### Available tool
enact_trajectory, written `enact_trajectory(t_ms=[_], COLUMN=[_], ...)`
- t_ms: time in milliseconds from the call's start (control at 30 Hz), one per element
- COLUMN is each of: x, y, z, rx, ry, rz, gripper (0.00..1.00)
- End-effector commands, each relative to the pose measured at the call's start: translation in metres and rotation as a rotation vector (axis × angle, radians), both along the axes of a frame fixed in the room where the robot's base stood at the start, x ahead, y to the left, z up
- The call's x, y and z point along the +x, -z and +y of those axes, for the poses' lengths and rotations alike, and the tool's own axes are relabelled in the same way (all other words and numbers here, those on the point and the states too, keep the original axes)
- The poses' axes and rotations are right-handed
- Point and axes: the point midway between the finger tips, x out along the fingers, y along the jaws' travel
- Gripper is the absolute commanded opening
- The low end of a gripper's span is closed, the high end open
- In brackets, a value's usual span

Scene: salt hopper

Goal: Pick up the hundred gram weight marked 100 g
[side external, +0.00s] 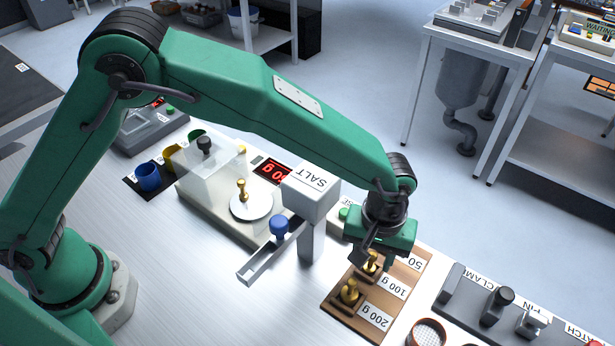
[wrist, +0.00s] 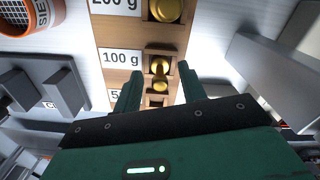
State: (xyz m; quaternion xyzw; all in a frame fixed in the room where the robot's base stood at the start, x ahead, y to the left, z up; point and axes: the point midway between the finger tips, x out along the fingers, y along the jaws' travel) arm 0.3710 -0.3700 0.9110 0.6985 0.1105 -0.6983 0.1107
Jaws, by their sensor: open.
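The brass 100 g weight (side external: 371,264) stands in the wooden rack (side external: 337,306), beside the label "100 g". In the wrist view it shows as round brass (wrist: 159,67) beside that label (wrist: 121,57). My gripper (side external: 370,250) is over it, pointing down. In the wrist view my open gripper (wrist: 158,78) has a finger to each side of the brass, with gaps visible; the exact height is unclear. The larger 200 g weight (side external: 349,291) stands in the neighbouring slot. The 50 g slot is largely hidden by my gripper.
A small brass weight (side external: 242,190) stands on the scale pan (side external: 251,205). The salt hopper (side external: 311,190) rises close left of my gripper. A grey fixture rack (side external: 470,300) and a round sieve (side external: 428,333) lie to the right. The bench front is clear.

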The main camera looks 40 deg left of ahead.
Motion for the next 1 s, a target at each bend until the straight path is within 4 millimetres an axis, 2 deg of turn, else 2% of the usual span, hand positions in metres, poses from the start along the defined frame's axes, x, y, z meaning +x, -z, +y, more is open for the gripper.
enact_trajectory(t_ms=[467,500,700,1000], x=[0.0001,0.0001,0.0001,0.0002], y=[0.0008,0.0008,0.0007,0.0002], z=[0.0001,0.0001,0.0,0.0], rx=[0.0,0.0,0.0,0.0], ry=[0.0,0.0,0.0,0.0], rz=[0.0,0.0,0.0,0.0], gripper=[0.41,0.39,0.0,0.0])
